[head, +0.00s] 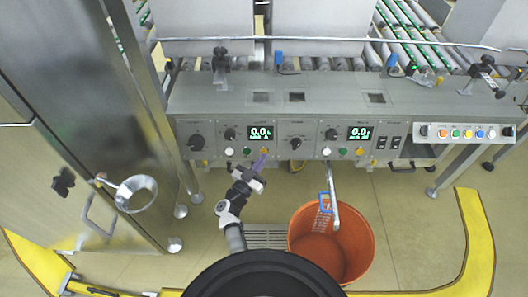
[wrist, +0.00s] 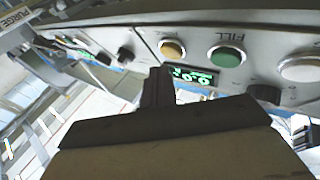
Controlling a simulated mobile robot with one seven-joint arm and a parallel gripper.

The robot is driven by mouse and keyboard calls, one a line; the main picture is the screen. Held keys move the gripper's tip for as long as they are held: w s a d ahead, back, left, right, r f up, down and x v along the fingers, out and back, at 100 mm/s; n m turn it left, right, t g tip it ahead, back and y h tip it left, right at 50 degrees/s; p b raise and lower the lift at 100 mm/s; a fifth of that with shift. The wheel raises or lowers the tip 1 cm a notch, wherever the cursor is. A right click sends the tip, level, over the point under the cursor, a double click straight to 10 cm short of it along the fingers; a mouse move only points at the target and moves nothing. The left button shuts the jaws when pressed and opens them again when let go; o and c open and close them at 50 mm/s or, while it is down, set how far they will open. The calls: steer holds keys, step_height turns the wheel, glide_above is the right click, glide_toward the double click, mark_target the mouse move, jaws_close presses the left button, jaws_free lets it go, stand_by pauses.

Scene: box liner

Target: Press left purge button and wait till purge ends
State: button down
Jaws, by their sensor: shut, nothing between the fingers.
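In the head view the left control section has a green display (head: 261,134) that seems to read 0.0. Below it are a white button (head: 229,151), a green button (head: 246,151) and a yellow button (head: 263,151). My gripper (head: 262,164) is shut and empty, close to the yellow button. In the wrist view the shut fingers (wrist: 157,78) are near the yellow button (wrist: 172,48) and the display (wrist: 193,76). Contact cannot be told. The green button (wrist: 227,57) is labelled FILL; a PURGE label (wrist: 18,17) shows at the upper left.
The right section has its own display (head: 360,133), seemingly 6.0, and similar buttons. A steel cabinet (head: 80,110) and a metal funnel (head: 136,192) are at left.

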steer(key=shift+w, duration=0.15)
stand_by(0.4)
steer(key=shift+w+f, duration=0.1)
steer(key=shift+w, duration=0.15)
steer(key=shift+w+f, duration=0.15)
steer(key=shift+w, duration=0.2)
stand_by(0.7)
steer(key=shift+s, duration=0.1)
steer(key=shift+s+r+p, duration=0.25)
steer(key=shift+s+p, duration=0.25)
steer(key=shift+s, duration=0.15)
steer(key=shift+s+r, duration=0.1)
